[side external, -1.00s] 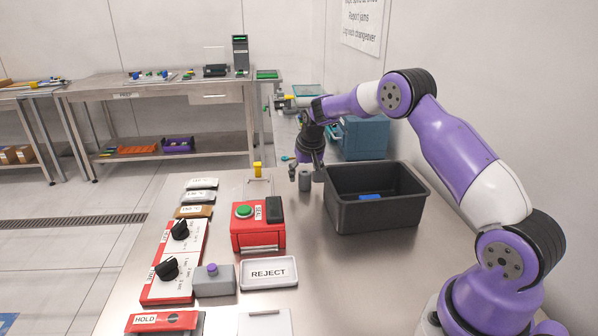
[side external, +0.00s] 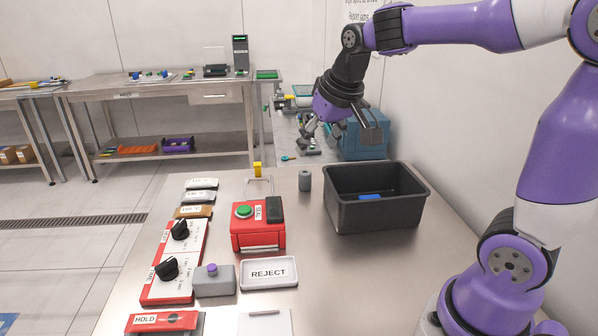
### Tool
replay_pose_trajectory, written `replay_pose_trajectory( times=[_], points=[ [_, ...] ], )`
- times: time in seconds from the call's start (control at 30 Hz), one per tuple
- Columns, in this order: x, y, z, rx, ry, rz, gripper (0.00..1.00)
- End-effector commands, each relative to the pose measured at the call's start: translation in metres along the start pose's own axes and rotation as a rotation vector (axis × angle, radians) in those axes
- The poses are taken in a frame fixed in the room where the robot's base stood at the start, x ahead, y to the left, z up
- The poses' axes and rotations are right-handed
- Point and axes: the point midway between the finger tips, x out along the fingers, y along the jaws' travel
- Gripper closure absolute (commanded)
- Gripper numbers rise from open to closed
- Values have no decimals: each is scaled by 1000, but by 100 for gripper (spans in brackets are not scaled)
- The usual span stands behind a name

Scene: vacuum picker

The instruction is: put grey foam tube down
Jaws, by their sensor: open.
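The grey foam tube (side external: 305,181) stands upright on the steel table, just left of the dark grey bin. Nothing touches it. My gripper (side external: 306,142) is open and empty, raised above and behind the tube, clear of it.
The dark grey bin (side external: 376,216) holds a blue piece (side external: 370,196). The red seal box (side external: 257,226) with a green button and the white REJECT tray (side external: 269,273) stand left of the bin. A blue box (side external: 365,140) is behind. Bare table lies in front of the bin.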

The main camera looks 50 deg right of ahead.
Motion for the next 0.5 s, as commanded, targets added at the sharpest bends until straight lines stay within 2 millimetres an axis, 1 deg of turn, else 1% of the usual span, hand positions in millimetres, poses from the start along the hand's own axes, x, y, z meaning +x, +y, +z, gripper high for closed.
replay_pose_trajectory(
  times=[0.03,0.1,0.2,0.23,0.3,0.33,0.4,0.5],
  points=[
    [-16,-9,23,-54,16,-28,32],
    [-28,-17,54,-125,26,-61,32],
    [-36,-24,91,-206,38,-100,32],
    [-37,-25,100,-226,40,-108,32],
    [-38,-27,116,-260,45,-124,32],
    [-37,-27,121,-271,46,-129,32],
    [-37,-28,129,-288,48,-137,32],
    [-36,-28,133,-297,47,-141,32]
  ],
)
